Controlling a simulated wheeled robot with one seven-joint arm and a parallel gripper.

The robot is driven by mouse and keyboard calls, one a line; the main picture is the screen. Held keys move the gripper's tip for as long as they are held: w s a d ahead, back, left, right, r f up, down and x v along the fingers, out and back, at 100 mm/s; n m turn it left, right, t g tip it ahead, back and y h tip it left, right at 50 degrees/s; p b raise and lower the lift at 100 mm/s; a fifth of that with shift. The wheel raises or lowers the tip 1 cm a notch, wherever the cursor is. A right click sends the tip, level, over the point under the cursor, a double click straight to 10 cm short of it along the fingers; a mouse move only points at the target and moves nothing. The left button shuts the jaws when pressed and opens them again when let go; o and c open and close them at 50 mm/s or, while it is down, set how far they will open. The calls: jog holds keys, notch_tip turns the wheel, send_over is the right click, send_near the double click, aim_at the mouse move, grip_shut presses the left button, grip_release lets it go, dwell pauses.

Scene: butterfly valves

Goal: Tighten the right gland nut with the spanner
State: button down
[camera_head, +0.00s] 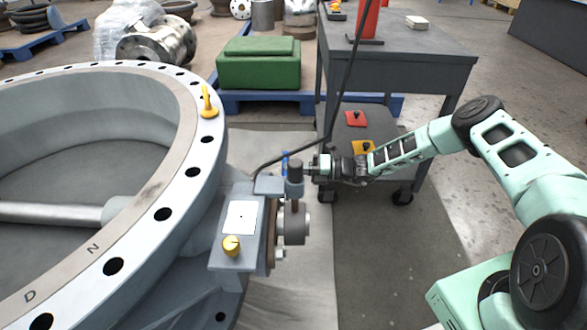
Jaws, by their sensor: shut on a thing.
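My gripper (311,168) reaches in from the right to the far end of the valve's side bracket. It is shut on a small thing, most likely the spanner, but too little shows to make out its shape. A dark upright cylinder (295,174) stands right at the fingertips; I cannot tell if they touch. A thin blue piece (285,164) shows just left of it. The grey bracket (218,256) sticks out from the valve ring (205,150). A dark round shaft end (293,224) and a silvery nut (281,254) are on its right side. The right gland nut cannot be made out clearly.
A yellow knob (231,245) and a white plate (240,217) are on the bracket. A yellow eyebolt (209,102) stands on the ring. A black cable (327,135) hangs near my gripper. A grey trolley (420,66) stands behind my arm. Floor at the front is clear.

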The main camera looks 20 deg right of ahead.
jog(key=c, duration=1.9)
grip_release()
jog(key=shift+c, duration=0.2)
jog(key=shift+a, duration=0.2)
jog(key=shift+c, duration=0.4)
grip_shut()
jog(key=shift+r, duration=0.1)
jog(key=shift+p+v, duration=0.4)
jog(key=shift+v, duration=1.3)
